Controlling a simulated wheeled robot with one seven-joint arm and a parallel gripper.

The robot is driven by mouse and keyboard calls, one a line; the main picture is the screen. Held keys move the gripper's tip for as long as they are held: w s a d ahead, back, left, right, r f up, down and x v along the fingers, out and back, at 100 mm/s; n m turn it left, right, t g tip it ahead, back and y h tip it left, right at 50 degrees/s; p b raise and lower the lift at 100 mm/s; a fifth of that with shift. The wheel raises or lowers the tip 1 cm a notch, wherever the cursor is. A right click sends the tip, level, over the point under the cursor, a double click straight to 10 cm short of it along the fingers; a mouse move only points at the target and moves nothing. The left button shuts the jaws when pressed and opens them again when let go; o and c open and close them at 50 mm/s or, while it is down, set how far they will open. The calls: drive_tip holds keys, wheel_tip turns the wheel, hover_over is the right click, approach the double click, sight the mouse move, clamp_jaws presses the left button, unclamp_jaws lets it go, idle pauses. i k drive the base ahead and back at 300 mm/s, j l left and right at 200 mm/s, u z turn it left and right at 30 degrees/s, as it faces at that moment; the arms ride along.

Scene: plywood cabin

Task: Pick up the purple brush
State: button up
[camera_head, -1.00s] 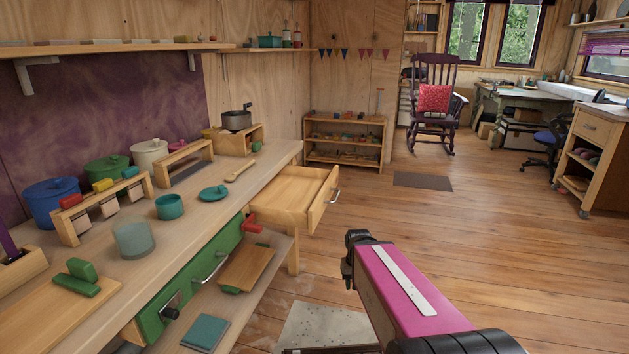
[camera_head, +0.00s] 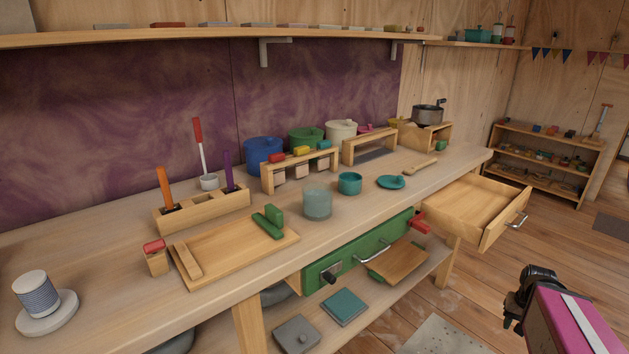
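The purple brush (camera_head: 228,171) stands upright with its handle up in the right part of a wooden holder (camera_head: 205,211) on the workbench. Its lower end is hidden inside the holder. An orange-handled tool (camera_head: 164,186) stands in the left part of the same holder. My pink arm link with a black joint shows at the lower right, well away from the brush.
A wooden board (camera_head: 222,262) with green blocks lies in front of the holder. A glass jar (camera_head: 317,203) stands to the right. An open drawer (camera_head: 475,210) juts out at the bench's far end.

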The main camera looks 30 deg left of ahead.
sight(231, 187)
drive_tip(key=u, duration=2.45)
